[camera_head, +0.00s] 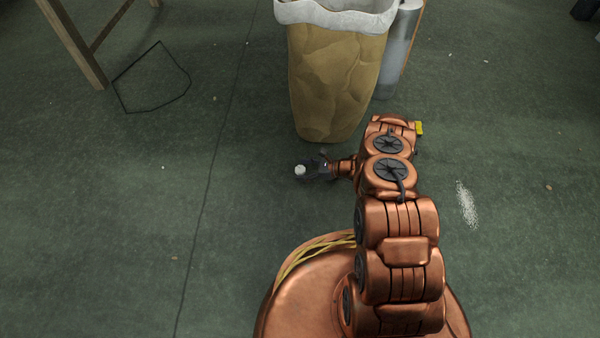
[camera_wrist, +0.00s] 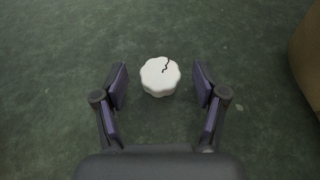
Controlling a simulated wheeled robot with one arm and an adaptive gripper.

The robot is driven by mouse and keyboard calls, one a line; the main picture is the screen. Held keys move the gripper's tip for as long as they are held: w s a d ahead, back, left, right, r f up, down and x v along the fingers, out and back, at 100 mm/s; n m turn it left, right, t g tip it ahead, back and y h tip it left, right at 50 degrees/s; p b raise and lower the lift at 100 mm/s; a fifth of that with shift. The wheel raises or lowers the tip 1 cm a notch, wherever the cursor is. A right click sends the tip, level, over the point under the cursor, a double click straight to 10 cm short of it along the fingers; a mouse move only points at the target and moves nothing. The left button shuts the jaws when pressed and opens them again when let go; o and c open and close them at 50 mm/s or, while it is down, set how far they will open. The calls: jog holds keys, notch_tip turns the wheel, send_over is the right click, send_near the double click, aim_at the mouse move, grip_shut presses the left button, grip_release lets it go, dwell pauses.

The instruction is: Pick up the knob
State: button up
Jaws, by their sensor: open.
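The knob (camera_wrist: 160,77) is a small white round piece with a scalloped edge and a dark crack-like line on its top. It lies on the dark green floor. In the head view the knob (camera_head: 300,170) is a small white spot at the tip of my gripper (camera_head: 312,170). In the wrist view my gripper (camera_wrist: 160,90) is open, with one finger on each side of the knob. Gaps of floor show between the knob and both fingers.
A tan bag-like bin (camera_head: 335,85) with a white liner stands just behind my gripper; its side shows at the wrist view's right edge (camera_wrist: 308,55). A grey cylinder (camera_head: 400,50) stands beside it. A wooden leg (camera_head: 75,45) and thin black wire (camera_head: 152,77) are at upper left. Floor left is mostly clear.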

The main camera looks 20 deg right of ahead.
aim_at(301, 169)
jog(key=shift+w+a+f, duration=0.2)
jog(key=shift+w+a, duration=0.05)
jog(key=shift+a, duration=0.2)
jog(key=shift+c, duration=0.4)
jog(key=c, duration=0.8)
jog(key=shift+r, duration=0.1)
jog(key=shift+c, duration=0.2)
jog(key=shift+r, duration=0.15)
notch_tip(301, 169, up, 3)
jog(key=shift+r+p, duration=0.2)
jog(key=shift+p, duration=0.95)
jog(key=s+d+p, duration=0.1)
jog(key=s, duration=0.4)
jog(key=s+d+p, duration=0.1)
jog(key=s+p, duration=0.1)
jog(key=s, duration=0.3)
jog(key=s+d+r+p, duration=0.1)
jog(key=s+p, duration=0.1)
jog(key=s, duration=0.3)
jog(key=shift+s+d+r, duration=0.1)
jog(key=shift+s+d, duration=0.05)
jog(key=shift+s, duration=0.2)
